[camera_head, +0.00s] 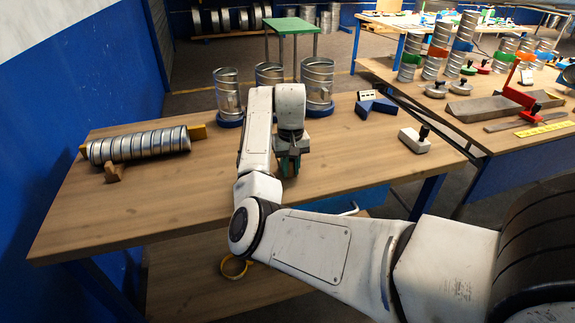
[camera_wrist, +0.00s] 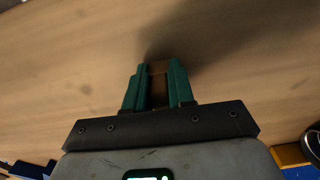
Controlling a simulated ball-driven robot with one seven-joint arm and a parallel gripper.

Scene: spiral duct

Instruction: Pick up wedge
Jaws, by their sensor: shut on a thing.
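My gripper (camera_head: 288,165) points down over the middle of the wooden table, with green fingers. In the wrist view my gripper (camera_wrist: 158,85) is shut on a narrow brown wooden piece, the wedge (camera_wrist: 159,88), which sits between the fingers. Most of the wedge is hidden by the fingers, and in the head view I cannot make it out. The tabletop lies below it; I cannot tell whether the wedge touches it. Another small wooden wedge (camera_head: 113,173) stands at the front left of the lying spiral duct (camera_head: 138,145).
The wooden table (camera_head: 190,195) is bare between the duct and my gripper. Upright metal ducts on blue bases (camera_head: 228,95) stand behind my arm. A blue block (camera_head: 376,107) and a white block with a black knob (camera_head: 415,140) are on the right. A blue wall (camera_head: 90,90) is at left.

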